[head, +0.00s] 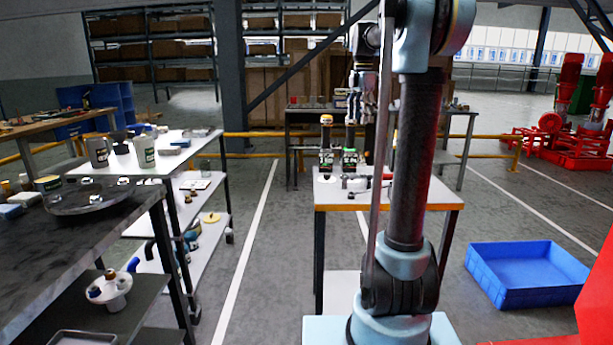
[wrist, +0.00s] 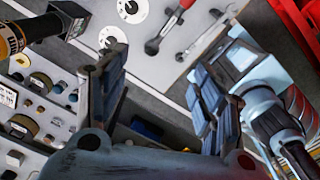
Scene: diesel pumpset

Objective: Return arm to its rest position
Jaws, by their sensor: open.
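My arm rises in front of the head view, its lower joint on a pale blue base and its dark upright link reaching up past the top edge. The wrist hangs down at the top middle, with my gripper (head: 369,108) partly hidden behind the upright link. In the wrist view, my gripper (wrist: 160,90) has its two dark fingers spread apart with nothing between them. Parts of my own arm show at the right of that view.
A small workbench (head: 334,200) with tools stands behind my arm. In the wrist view, a red-handled tool (wrist: 168,28) and a wrench (wrist: 208,32) lie on a pale surface. A blue crate (head: 525,276) is on the floor right; a dark bench (head: 60,250) stands left.

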